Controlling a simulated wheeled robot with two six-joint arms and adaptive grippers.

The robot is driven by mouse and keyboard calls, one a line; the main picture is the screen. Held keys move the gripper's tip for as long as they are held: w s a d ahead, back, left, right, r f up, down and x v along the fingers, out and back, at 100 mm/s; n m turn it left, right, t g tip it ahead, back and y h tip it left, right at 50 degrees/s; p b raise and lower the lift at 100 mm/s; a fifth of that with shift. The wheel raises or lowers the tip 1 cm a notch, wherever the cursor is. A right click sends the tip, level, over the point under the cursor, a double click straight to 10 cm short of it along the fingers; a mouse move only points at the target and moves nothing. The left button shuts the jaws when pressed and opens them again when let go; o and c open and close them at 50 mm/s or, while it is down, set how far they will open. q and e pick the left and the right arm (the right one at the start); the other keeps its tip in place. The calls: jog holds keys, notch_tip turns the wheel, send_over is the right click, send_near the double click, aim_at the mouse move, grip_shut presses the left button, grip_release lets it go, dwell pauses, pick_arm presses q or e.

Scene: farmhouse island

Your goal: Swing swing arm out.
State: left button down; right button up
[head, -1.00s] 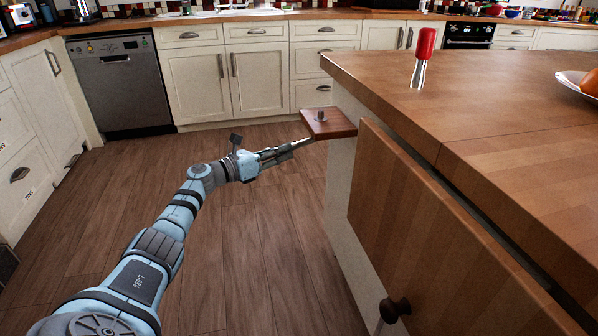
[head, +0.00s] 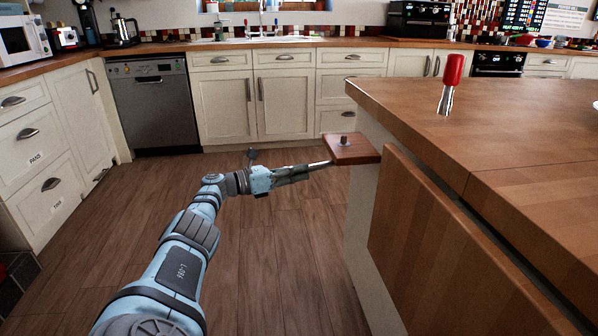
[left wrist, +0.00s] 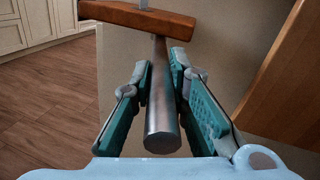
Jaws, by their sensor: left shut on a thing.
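A metal rod (head: 320,165) sticks out from the block to the left. My left gripper (head: 306,172) is shut on this rod from the left. In the left wrist view the rod (left wrist: 160,105) lies between the two teal-padded fingers, and the wooden block (left wrist: 137,18) is beyond them. My right gripper is not in view.
A wooden leaf (head: 440,240) hangs at the island's side. A red-handled tool (head: 450,84) stands on the worktop (head: 520,130). Open wooden floor (head: 270,240) lies left of the island. A dishwasher (head: 155,105) and white cabinets line the back.

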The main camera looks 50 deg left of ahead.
pick_arm(q)
jog(key=c, duration=1.5)
grip_release()
jog(key=shift+f, duration=0.15)
jog(key=shift+c, duration=0.2)
